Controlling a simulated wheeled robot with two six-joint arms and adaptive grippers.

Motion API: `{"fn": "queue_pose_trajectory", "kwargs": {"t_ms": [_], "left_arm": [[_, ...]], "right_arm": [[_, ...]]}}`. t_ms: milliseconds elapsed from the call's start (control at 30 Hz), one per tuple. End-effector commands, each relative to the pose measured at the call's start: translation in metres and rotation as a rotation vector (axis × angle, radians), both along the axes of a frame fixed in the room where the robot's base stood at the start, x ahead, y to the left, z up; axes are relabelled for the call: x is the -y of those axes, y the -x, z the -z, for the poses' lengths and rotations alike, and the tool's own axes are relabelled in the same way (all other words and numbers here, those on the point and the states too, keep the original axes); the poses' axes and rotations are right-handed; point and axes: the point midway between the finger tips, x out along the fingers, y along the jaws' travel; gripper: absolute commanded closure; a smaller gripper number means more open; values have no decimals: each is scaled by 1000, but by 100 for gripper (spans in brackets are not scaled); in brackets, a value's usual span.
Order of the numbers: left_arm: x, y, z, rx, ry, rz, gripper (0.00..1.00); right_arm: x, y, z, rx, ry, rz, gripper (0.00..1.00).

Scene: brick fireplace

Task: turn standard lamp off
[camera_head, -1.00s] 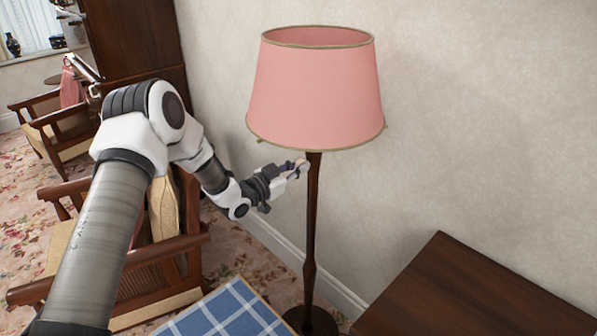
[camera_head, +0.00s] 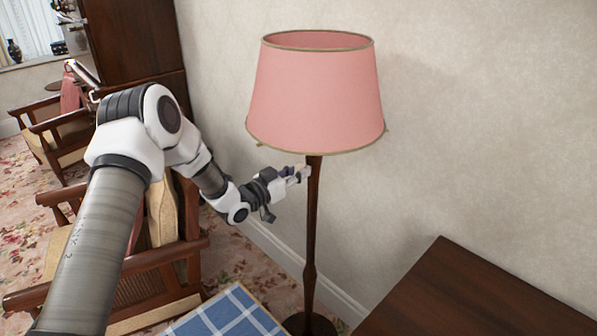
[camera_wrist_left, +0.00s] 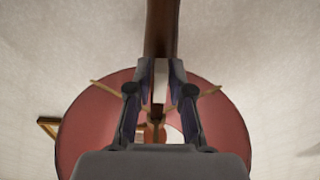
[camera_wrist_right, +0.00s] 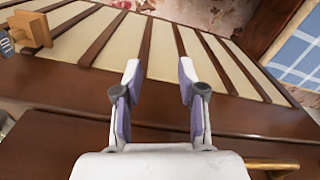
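The standard lamp has a pink shade (camera_head: 315,95) with a gold rim and a dark wooden pole (camera_head: 311,225). The shade shows no clear glow. My left gripper (camera_head: 304,174) is at the pole just below the shade. In the left wrist view the pole (camera_wrist_left: 162,28) runs behind the left fingertips (camera_wrist_left: 161,72), with the shade's inside (camera_wrist_left: 90,125) beyond. The fingers are close together with a pale strip between them; I cannot tell whether they grip anything. No switch is clearly visible. My right gripper (camera_wrist_right: 158,72) is open and empty above slatted wood.
A dark wooden table (camera_head: 470,295) stands right of the lamp. A blue checked cloth (camera_head: 230,313) lies in front of it. A wooden armchair (camera_head: 165,262) is behind my left arm, and the wall (camera_head: 480,130) is close behind the lamp.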

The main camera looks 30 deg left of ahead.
Motion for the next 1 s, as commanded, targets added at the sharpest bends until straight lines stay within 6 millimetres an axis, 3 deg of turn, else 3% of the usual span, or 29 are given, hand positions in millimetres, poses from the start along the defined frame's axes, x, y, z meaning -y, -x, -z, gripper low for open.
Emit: {"fn": "queue_pose_trajectory", "kwargs": {"t_ms": [300, 433, 800, 1000], "left_arm": [[0, 0, -1, 3, -1, 0, 62], [-4, 9, -1, 1, 0, -3, 62], [-34, 92, -1, 4, 8, -4, 62], [-40, 112, -1, 2, 1, -1, 62]], "right_arm": [[0, 0, 0, 0, 0, 0, 60], [0, 0, 0, 0, 0, 0, 60], [0, 0, 0, 0, 0, 0, 60], [0, 0, 0, 0, 0, 0, 60]]}}
